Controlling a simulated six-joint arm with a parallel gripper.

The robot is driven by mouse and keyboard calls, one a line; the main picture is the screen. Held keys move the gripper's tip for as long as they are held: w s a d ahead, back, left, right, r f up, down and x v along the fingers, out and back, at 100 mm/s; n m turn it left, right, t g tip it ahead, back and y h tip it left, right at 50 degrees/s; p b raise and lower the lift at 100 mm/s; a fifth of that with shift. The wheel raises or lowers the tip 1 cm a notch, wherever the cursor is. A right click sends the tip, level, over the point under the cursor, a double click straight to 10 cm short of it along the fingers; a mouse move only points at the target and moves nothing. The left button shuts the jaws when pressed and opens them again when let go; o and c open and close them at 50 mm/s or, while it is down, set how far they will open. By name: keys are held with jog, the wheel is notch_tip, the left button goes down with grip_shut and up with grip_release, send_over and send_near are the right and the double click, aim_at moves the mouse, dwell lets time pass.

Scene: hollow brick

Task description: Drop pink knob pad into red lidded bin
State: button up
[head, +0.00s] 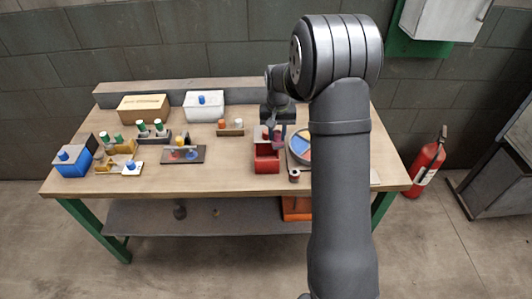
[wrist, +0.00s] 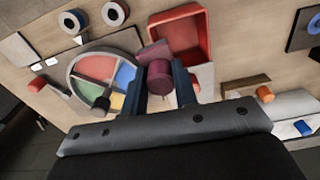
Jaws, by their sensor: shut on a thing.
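The red bin (head: 266,165) stands near the middle of the table's front part. In the wrist view the red bin (wrist: 207,35) is open at the top, and its inside shows. My gripper (head: 277,128) is above the table by the bin's back side in the head view. In the wrist view my gripper (wrist: 163,88) is shut on the knob of the dark pink knob pad (wrist: 150,54). The pad's plate overlaps the bin's near corner in that view. I cannot tell the exact height of the pad over the bin. I cannot make out a lid on the bin.
A round tray with coloured sectors (wrist: 95,68) lies beside the bin. A small dark red spool (head: 294,176) stands near the table's front. A white box with a blue knob (head: 204,106) and a wooden box (head: 143,108) stand at the back.

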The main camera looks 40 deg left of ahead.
jog(key=shift+s+a+f, duration=0.25)
jog(key=shift+f, duration=0.65)
jog(key=shift+s+a+f, duration=0.2)
jog(key=shift+f, duration=0.75)
jog(key=shift+s+a+f, duration=0.25)
jog(key=shift+f, duration=0.65)
jog(key=o, duration=1)
notch_tip(320, 180, up, 18)
jog(key=shift+f, duration=0.25)
